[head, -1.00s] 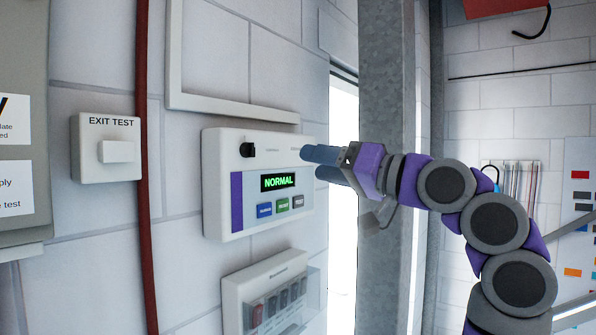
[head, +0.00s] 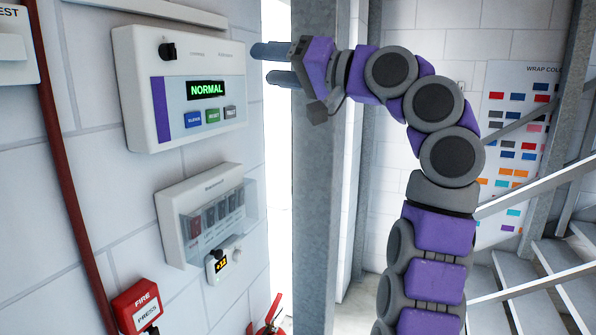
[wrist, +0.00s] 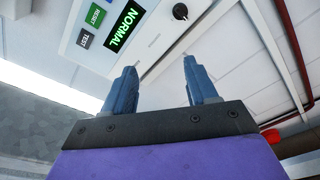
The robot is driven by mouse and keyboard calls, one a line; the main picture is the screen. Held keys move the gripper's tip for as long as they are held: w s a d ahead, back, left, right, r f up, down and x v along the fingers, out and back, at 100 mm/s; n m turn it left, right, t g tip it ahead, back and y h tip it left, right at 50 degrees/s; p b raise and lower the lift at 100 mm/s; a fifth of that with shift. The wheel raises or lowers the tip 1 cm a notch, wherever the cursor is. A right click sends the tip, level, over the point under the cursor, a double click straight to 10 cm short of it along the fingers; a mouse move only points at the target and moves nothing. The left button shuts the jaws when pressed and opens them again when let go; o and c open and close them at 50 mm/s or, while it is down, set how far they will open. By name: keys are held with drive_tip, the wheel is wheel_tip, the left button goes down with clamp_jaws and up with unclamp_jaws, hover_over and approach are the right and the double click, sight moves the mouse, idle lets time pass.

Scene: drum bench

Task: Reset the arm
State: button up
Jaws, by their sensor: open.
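My arm is purple and grey and rises from the lower right, then bends left toward the wall. My gripper (head: 268,64) has two blue fingers that point left, apart and empty. It stands just right of the white alarm panel (head: 139,120), whose green display (head: 206,89) reads NORMAL. In the wrist view the two fingers of my gripper (wrist: 157,85) are spread with nothing between them. The panel also shows in the wrist view (wrist: 165,38), beyond the fingers, with its black knob (wrist: 180,12). I see no contact between fingers and panel.
Below the panel is a white box (head: 178,225) with a clear cover. A red fire call point (head: 137,305) and a fire extinguisher (head: 268,325) are lower down. A grey steel post (head: 315,200) stands behind my gripper. Metal stairs (head: 540,270) are at right.

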wheel_tip(320, 180, down, 22)
drive_tip(key=w+d+f+m+g+h+b, duration=0.1)
drive_tip(key=w+d+m+h+b, duration=0.1)
drive_tip(key=m+h+b, duration=0.45)
drive_tip(key=s+d+f+g+h+b, duration=0.2)
drive_tip(key=s+f, duration=0.4)
drive_tip(key=f, duration=0.5)
drive_tip(key=s+d+f+g+h+b, duration=0.25)
drive_tip(key=s+f, duration=0.45)
drive_tip(key=f, duration=0.4)
drive_tip(key=s+d+f+n+g+h+b, duration=0.1)
drive_tip(key=s+d+f, duration=0.5)
drive_tip(key=s+f, duration=0.7)
drive_tip(key=s+d+f+g+h+b, duration=0.3)
drive_tip(key=s+d+f+h+b, duration=0.1)
drive_tip(key=s+f, duration=0.9)
drive_tip(key=shift+s+d+f+n+g+h, duration=0.2)
drive_tip(key=shift+s+d+n+g+h, duration=0.3)
drive_tip(key=shift+s+d, duration=0.7)
